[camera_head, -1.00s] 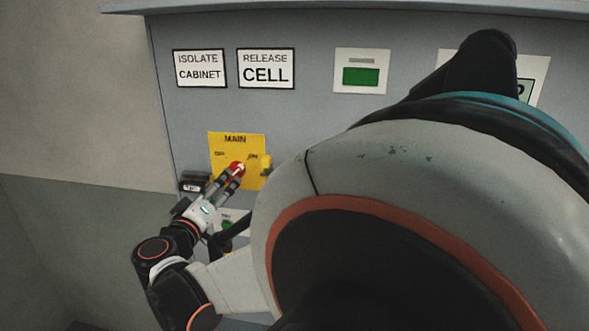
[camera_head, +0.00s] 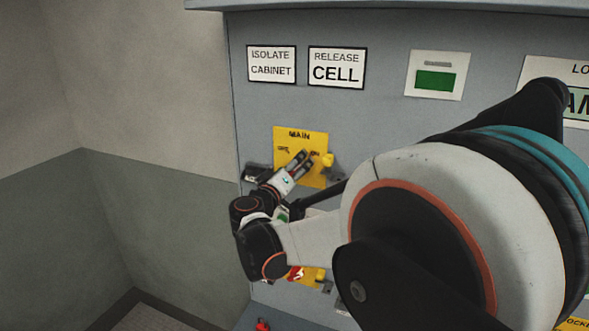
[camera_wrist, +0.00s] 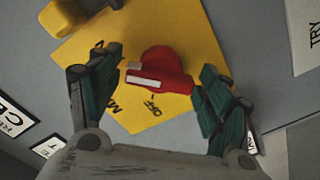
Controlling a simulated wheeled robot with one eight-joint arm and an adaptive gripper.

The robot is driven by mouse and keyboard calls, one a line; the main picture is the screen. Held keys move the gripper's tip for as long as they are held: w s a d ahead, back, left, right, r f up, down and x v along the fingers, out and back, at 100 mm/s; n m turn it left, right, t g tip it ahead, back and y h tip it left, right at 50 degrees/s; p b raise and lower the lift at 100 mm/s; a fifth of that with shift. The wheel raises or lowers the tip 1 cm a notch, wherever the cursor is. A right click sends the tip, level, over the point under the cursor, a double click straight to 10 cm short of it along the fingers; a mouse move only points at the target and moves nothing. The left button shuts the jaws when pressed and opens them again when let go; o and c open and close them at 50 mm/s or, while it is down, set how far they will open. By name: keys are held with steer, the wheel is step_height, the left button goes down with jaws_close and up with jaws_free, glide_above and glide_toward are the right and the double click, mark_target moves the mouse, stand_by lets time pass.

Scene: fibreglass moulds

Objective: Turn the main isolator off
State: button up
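The main isolator is a red rotary handle (camera_wrist: 165,75) on a yellow plate (camera_head: 318,174) lettered MAIN. In the wrist view the handle carries a white stripe pointing left, and the OFF lettering lies below it. The plate also shows in the wrist view (camera_wrist: 200,40). In the wrist view my gripper's fingers (camera_wrist: 160,68) are apart, one on each side of the handle. The right finger is close to it; contact cannot be told.
Labels ISOLATE CABINET (camera_head: 271,64) and RELEASE CELL (camera_head: 337,67) and a green indicator (camera_head: 436,81) sit above. A second red-and-yellow switch (camera_head: 300,275) is below my wrist. Open floor lies left of the cabinet.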

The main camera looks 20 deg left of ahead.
steer(key=c, duration=0.7)
steer(key=shift+c, duration=0.2)
steer(key=shift+n, duration=0.3)
steer(key=shift+f+n+b, duration=0.15)
steer(key=shift+n+b, duration=0.7)
steer(key=shift+n, duration=0.05)
steer(key=n+b, duration=0.1)
steer(key=n, duration=0.2)
steer(key=shift+n+b, duration=0.3)
steer(key=shift+b, duration=0.05)
steer(key=n+b, duration=0.2)
steer(key=n, duration=0.4)
steer(key=shift+f, duration=0.15)
steer(key=n+b, duration=0.1)
steer(key=n, duration=0.4)
steer(key=shift+n, duration=0.4)
